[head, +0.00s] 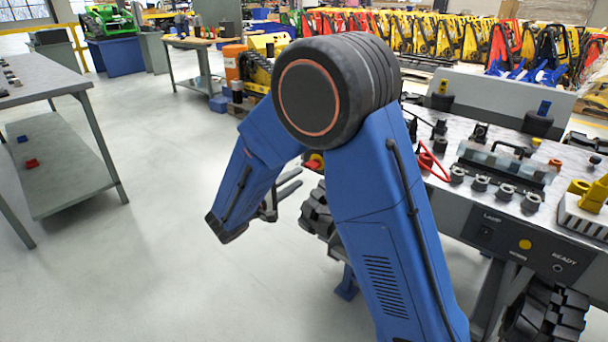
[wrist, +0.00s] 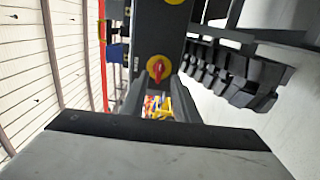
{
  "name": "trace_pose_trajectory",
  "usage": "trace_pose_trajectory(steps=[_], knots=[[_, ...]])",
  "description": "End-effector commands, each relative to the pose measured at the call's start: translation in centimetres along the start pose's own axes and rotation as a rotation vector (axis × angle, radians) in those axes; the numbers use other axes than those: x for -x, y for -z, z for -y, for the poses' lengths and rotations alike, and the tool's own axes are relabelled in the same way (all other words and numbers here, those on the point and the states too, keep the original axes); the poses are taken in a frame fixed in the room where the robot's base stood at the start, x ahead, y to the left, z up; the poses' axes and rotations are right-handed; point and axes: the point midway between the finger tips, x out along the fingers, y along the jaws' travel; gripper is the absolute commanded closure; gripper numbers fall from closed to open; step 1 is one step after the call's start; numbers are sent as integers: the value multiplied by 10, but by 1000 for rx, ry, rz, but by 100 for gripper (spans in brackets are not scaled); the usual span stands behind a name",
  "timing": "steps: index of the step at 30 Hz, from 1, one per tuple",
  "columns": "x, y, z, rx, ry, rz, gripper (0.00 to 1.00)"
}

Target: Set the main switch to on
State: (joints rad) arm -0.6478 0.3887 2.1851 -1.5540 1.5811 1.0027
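The main switch is a red rotary knob on a round yellow plate (wrist: 158,69), set in a dark grey panel (wrist: 155,40) in the wrist view. Its red handle lies along the picture's vertical; I cannot read an on or off mark. In the head view the switch (head: 314,161) shows small and partly hidden beside my arm, at the carrier's near end. My gripper (head: 291,182) is open and empty, its two fingers apart and short of the switch. In the wrist view my gripper (wrist: 158,92) has one finger on each side below the switch.
A black rubber track (wrist: 235,72) runs right of the panel in the wrist view. The carrier's top (head: 480,150) bears knobs, clamps and a red cable. A grey workbench (head: 60,180) stands at left. The floor between is clear.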

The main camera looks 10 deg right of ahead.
Motion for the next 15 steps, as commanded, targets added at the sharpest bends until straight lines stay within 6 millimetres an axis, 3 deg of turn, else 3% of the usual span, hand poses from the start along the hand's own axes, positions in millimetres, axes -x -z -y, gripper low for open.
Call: trace_pose_trajectory(steps=[9,15], knots=[[60,1,0,0,0,-4,72],[88,1,1,1,1,-3,72]])
